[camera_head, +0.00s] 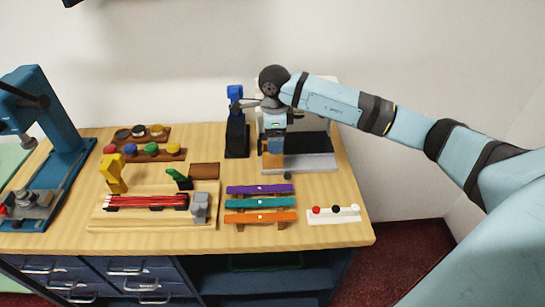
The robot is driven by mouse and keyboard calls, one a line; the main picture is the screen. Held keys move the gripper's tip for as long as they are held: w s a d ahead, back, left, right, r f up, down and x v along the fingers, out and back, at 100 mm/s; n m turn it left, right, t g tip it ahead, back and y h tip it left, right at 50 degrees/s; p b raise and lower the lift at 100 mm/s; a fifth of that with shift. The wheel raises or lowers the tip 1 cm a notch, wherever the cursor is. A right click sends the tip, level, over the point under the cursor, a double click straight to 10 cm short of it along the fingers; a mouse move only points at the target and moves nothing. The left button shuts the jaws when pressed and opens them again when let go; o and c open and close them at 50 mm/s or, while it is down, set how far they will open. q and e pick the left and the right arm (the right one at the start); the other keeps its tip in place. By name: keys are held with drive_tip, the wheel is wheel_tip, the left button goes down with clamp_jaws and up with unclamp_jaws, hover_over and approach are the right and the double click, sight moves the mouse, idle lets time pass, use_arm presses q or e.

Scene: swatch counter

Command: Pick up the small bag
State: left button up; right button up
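My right arm reaches in from the right, and its gripper (275,140) points down over a grey-and-black stand (312,163) at the back right of the counter. A small orange-brown item (272,160) shows just below the gripper. I cannot tell whether it is the small bag, or whether the fingers touch it. The fingers are too small and overlapped to show whether they are open or shut. Nothing else in view is clearly a bag. My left gripper is not in view.
A blue lever press (50,115) stands at the left. Racks of coloured discs (150,150), a wooden board with red strips (145,202), coloured bars (260,203) and a white block (333,215) fill the middle. A dark stand (237,140) is left of the gripper.

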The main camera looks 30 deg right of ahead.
sight(272, 156)
drive_tip(key=shift+w+f+p, duration=0.15)
drive_tip(key=shift+w+f, duration=0.05)
drive_tip(key=shift+f, duration=1.35)
drive_tip(key=shift+w+f+p, duration=0.15)
drive_tip(key=shift+w+f, duration=0.05)
drive_tip(key=shift+f, duration=1.35)
drive_tip(key=c, duration=1)
